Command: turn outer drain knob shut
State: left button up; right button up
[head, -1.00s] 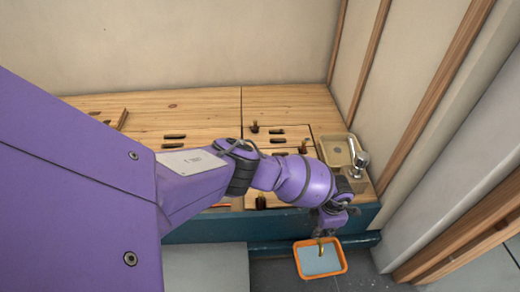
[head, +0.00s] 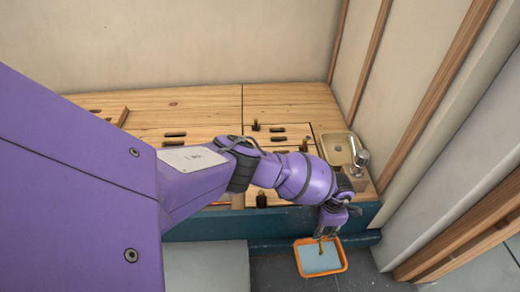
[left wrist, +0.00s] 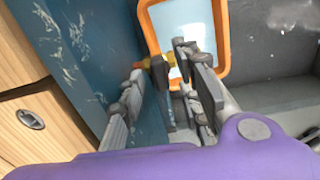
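The brass drain fitting (left wrist: 158,64), which looks like the outer drain knob, sticks out from the blue front panel. It also shows in the head view (head: 321,246), small, above the orange tray. My left gripper (head: 328,232) hangs in front of the panel at this fitting. In the left wrist view my left gripper (left wrist: 160,75) has its fingers apart, one on each side of the fitting. Contact between fingers and fitting cannot be made out. The knob's exact angle is partly hidden by the fingers. My right gripper is in neither view.
An orange-rimmed tray (head: 343,263) stands on the floor below the fitting. A small basin (head: 334,148) and chrome tap (head: 361,160) are at the right end of the wooden counter (head: 200,104). The blue panel (left wrist: 85,45) is close beside the fingers.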

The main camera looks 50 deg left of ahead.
pick_arm(q)
jog(key=shift+w+r, duration=0.1)
jog(key=shift+r, duration=0.05)
notch_tip(320, 180, up, 12)
dwell(0.5)
dwell(0.4)
